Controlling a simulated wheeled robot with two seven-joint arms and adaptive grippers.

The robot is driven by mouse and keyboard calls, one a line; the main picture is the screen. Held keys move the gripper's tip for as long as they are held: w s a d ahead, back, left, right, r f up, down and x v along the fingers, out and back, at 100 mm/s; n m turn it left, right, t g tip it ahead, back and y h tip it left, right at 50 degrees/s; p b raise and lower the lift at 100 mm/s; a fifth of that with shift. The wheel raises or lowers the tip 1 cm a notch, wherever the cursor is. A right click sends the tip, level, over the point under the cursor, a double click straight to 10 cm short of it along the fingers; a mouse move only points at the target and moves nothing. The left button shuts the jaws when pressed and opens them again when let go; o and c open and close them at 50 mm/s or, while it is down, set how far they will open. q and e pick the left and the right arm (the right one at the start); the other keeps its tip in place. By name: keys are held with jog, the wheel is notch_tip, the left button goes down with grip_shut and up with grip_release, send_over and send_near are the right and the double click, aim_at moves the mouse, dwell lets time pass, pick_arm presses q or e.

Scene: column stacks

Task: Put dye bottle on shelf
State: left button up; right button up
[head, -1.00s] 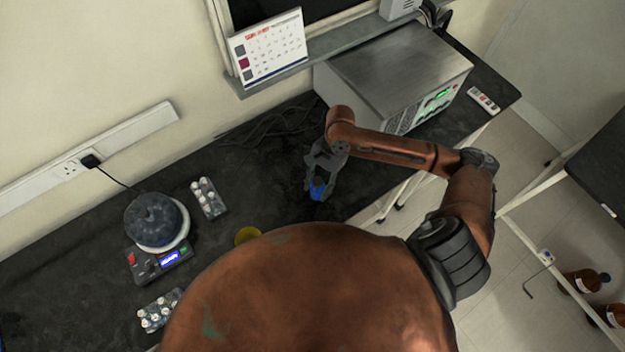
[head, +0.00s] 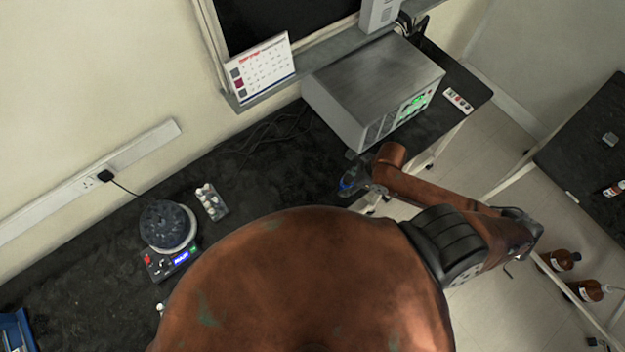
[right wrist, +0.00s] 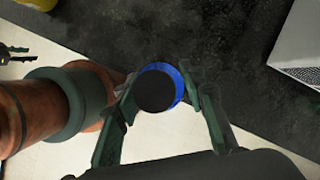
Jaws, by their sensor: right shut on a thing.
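My right gripper (head: 352,187) is shut on a small blue bottle (head: 346,183), near the front edge of the dark bench. In the right wrist view, the bottle's round dark cap and blue rim (right wrist: 177,84) show between the two fingers. My left gripper does not show in the head view, where my brown body covers the lower middle. A ledge (head: 325,60) runs under the window above the bench. I cannot tell which surface is the shelf.
A grey metal instrument (head: 370,85) stands at the bench's back right. A calendar (head: 260,65) is on the ledge. A round device (head: 167,226) and a vial rack (head: 211,202) sit on the left. Brown bottles (head: 588,290) stand by a table (head: 590,150) at right.

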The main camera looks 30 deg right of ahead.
jog(key=w+a+f, duration=0.1)
jog(key=w+f, duration=0.2)
jog(key=w+a+f, duration=0.1)
jog(key=w+f, duration=0.2)
jog(key=w, duration=0.1)
jog(key=w+a+f, duration=0.2)
jog(key=w, duration=0.2)
jog(key=shift+w+f, duration=0.1)
jog(key=shift+f, duration=0.3)
jog(key=shift+w+f, duration=0.1)
jog(key=shift+f, duration=1.55)
jog(key=o, duration=1.3)
jog(key=shift+f, duration=0.1)
